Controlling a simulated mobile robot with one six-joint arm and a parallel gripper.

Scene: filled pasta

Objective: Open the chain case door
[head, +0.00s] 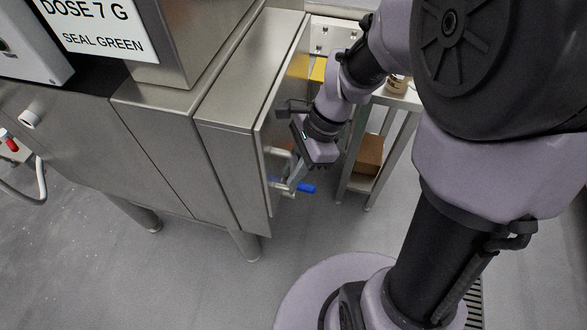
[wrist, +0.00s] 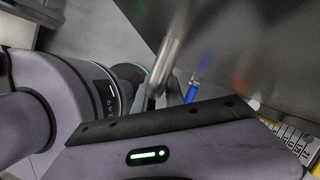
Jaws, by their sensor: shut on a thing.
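The chain case (head: 228,160) is a tall stainless steel box at the end of the machine. Its door (head: 267,185) is a flat steel panel on the right side, seen nearly edge-on; I cannot tell whether a gap is open behind it. A pale bar handle (head: 279,153) stands out from the door. My gripper (head: 293,180) is at this handle and shut on it, with the fingers partly hidden. In the wrist view the door (wrist: 250,45) fills the upper right, and the handle (wrist: 178,40) runs down to my fingers (wrist: 163,92), blurred.
A blue part (head: 306,188) sticks out beside the handle, low on the door side. A steel side table (head: 366,182) with a brown box (head: 369,155) on its lower shelf stands to the right. Grey floor (head: 190,260) is clear in front of the machine legs.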

